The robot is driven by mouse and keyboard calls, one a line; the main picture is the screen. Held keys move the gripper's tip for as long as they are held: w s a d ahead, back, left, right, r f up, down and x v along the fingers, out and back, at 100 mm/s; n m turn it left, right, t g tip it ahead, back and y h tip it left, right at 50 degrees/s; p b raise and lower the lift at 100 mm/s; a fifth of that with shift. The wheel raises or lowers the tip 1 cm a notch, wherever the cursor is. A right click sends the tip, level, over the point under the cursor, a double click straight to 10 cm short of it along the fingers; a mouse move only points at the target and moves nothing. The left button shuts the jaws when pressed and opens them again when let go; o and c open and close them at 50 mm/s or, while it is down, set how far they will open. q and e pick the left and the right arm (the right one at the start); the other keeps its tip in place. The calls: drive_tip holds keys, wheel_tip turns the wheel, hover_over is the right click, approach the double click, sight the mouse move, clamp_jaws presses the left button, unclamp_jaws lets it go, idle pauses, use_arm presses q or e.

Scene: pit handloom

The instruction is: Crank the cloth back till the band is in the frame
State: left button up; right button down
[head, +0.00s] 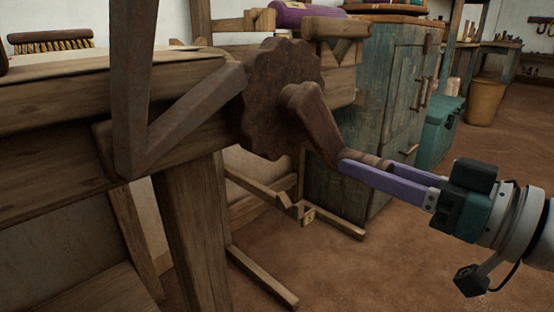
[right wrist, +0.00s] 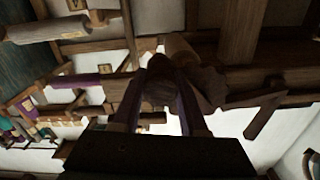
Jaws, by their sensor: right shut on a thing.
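A brown crank arm (head: 316,125) sits on the hub of a dark, rusty toothed wheel (head: 268,100) at the end of the loom's beam. My right gripper (head: 366,164) is shut on the crank's wooden handle, at the lower end of the crank arm. In the right wrist view the handle (right wrist: 161,88) lies between the two purple fingers. A pale, flat surface that may be the cloth (head: 110,65) shows on top of the loom at left. I cannot make out the band or the frame. My left gripper is not in view.
A rusty angled bar (head: 132,90) stands in front of the loom beam, left of the wheel. A worn teal cabinet (head: 385,90) and a teal chest (head: 440,128) stand behind. A brush (head: 50,41) lies at far left. Bare floor (head: 365,270) is open at lower right.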

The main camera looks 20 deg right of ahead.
idle(0.8)
drive_tip(key=shift+a, duration=0.1)
drive_tip(key=s+a+f+m+p, duration=0.1)
drive_tip(key=s+a+m+p, duration=0.3)
drive_tip(key=m, duration=0.9)
drive_tip(key=shift+a+p, duration=1.85)
drive_tip(key=shift+a, duration=1.05)
drive_tip(key=shift+s+f, duration=0.1)
drive_tip(key=shift+c, duration=2.2)
unclamp_jaws()
